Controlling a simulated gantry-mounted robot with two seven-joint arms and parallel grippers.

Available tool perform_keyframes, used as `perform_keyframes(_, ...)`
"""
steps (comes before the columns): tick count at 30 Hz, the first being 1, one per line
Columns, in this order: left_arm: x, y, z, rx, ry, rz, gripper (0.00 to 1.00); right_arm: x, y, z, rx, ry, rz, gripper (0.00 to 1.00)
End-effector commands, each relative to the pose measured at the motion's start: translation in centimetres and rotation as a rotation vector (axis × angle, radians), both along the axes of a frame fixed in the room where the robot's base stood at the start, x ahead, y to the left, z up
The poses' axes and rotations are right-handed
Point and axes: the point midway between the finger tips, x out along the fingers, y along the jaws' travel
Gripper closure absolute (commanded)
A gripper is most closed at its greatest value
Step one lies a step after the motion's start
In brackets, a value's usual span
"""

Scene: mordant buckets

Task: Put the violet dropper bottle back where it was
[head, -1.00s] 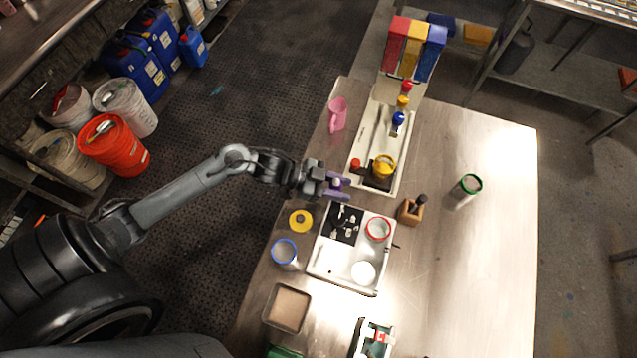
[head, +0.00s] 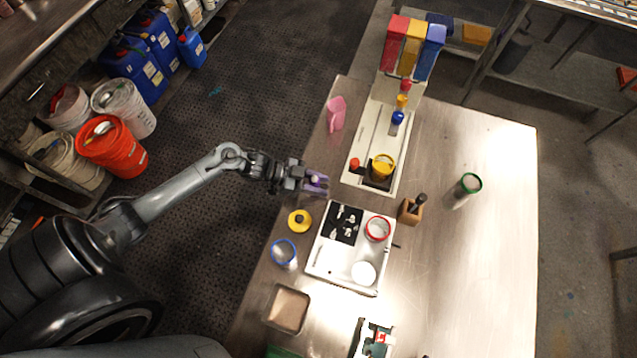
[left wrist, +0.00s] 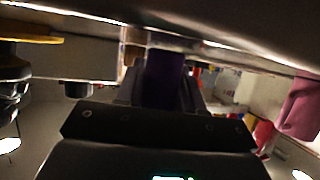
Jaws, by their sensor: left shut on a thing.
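My left gripper (head: 321,183) is shut on the violet dropper bottle (head: 314,178), at the left edge of the table beside the white machine base. In the left wrist view the bottle shows as a dark violet shape (left wrist: 163,78) between the fingers; its ends are hidden. A white tray (head: 318,262) lies below and right of the gripper in the head view. It holds a black panel with small pale items, a red-rimmed cup (head: 377,228) and a white round dish (head: 364,272). My right gripper is not in view.
A wooden block (head: 411,212) and a green-rimmed jar (head: 469,185) stand to the right. The table's right side is mostly clear.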

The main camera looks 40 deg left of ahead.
Motion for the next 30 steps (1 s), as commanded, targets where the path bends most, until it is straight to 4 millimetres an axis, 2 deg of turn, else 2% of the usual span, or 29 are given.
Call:
perform_keyframes(11, 0.03, 0.02, -0.38, 0.000, 0.000, 0.001, 0.93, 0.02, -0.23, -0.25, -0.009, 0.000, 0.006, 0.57)
perform_keyframes(12, 0.03, 0.03, -0.35, 0.000, 0.000, 0.001, 0.60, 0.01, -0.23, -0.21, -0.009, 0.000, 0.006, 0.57)
perform_keyframes(17, 0.02, 0.03, -0.31, 0.000, 0.000, 0.001, 0.37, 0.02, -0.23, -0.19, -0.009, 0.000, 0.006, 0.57)
perform_keyframes(28, 0.00, 0.00, 0.22, 0.000, 0.000, 0.000, 0.37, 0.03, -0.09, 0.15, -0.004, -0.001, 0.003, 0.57)
perform_keyframes(30, -0.42, 0.53, 0.15, 0.002, 0.002, 0.001, 0.37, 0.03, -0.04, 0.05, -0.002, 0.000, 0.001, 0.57)
